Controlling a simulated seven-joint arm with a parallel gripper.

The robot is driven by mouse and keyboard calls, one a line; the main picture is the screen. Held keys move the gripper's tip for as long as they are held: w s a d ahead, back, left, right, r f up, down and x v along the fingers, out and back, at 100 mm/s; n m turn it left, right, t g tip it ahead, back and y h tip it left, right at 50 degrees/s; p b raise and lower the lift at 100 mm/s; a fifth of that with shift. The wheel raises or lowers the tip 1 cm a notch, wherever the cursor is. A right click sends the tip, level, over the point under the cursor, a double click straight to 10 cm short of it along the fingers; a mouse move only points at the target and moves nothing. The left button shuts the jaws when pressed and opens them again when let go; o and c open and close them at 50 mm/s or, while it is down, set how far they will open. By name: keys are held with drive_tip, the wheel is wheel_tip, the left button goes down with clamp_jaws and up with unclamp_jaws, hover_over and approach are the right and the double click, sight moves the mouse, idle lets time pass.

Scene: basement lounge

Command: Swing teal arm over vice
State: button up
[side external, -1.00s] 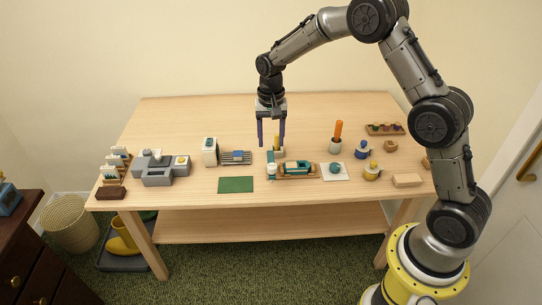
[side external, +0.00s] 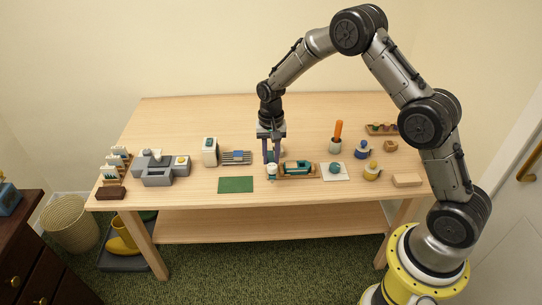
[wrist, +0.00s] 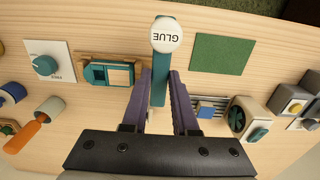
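The teal arm (wrist: 160,85) is a narrow bar with a round white cap marked GLUE (wrist: 166,35) at its end. In the side view the white cap (side external: 271,169) is left of the vice. The vice (wrist: 110,73), a teal and wooden block, lies beside the arm, not under it; it also shows in the side view (side external: 299,168). My gripper (wrist: 160,75) has its purple fingers down on both sides of the teal arm, with a narrow gap visible; contact is not clear. In the side view my gripper (side external: 272,160) is low over the table.
A green mat (side external: 236,185) lies in front on the left. A white dial card (side external: 334,171) and an orange-handled tool in a cup (side external: 337,137) are right of the vice. A slatted rack (side external: 236,157) and white box (side external: 210,151) stand to the left. The table's back is clear.

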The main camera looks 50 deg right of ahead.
clamp_jaws()
idle(1.0)
